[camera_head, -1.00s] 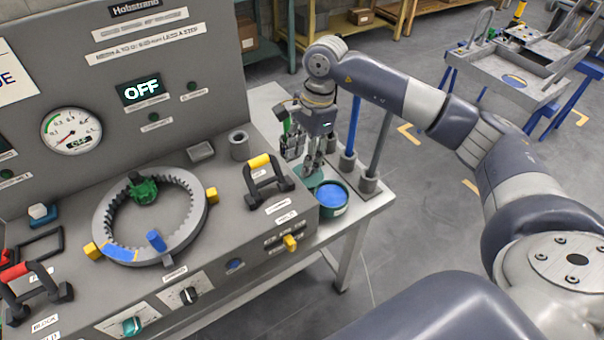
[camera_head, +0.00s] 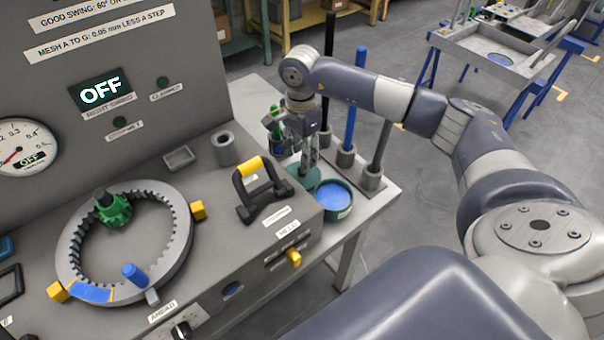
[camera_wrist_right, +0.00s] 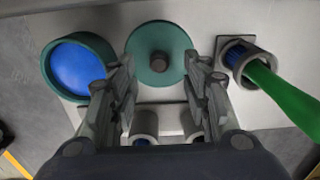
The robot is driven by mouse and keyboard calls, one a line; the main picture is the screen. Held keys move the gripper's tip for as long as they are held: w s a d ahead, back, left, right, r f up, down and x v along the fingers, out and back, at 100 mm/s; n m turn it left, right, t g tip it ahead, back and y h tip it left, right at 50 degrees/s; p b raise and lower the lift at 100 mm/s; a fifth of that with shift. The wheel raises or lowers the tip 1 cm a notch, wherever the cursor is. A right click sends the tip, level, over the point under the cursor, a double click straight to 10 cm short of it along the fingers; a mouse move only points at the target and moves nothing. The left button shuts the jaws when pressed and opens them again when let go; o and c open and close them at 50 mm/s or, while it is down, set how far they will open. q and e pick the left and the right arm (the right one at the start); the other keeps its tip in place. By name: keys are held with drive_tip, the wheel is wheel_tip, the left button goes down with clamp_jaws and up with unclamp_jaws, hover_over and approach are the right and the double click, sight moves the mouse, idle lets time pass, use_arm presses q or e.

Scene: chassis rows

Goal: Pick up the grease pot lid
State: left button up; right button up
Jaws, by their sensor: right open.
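The grease pot lid (camera_wrist_right: 174,42) is a flat green disc with a dark round knob (camera_wrist_right: 159,61) in the right wrist view. It lies on the bench top beside the open grease pot (camera_wrist_right: 104,51), a green tub with blue grease. In the head view the lid (camera_head: 311,180) is partly hidden by my right gripper (camera_head: 308,164), and the pot (camera_head: 349,209) stands just right of it. My right gripper (camera_wrist_right: 160,78) is open, its fingers pointing down either side of the knob line. Contact with the knob cannot be told. My left gripper is out of view.
Upright rods in round holders (camera_head: 346,157) stand behind the pot. The grey machine with a black-and-yellow handle (camera_head: 262,190) and toothed ring (camera_head: 178,243) fills the left.

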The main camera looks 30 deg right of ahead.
sight(308, 180)
drive_tip(key=f+p, duration=0.1)
drive_tip(key=f, duration=0.3)
drive_tip(key=shift+s+d+f+p, duration=0.15)
drive_tip(key=shift+d+f+p, duration=0.1)
drive_tip(key=shift+p, duration=0.1)
drive_tip(key=shift+f, duration=0.4)
drive_tip(key=shift+c, duration=0.3)
drive_tip(key=c, duration=0.9)
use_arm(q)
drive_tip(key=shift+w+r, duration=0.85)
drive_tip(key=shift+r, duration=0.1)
use_arm(e)
clamp_jaws()
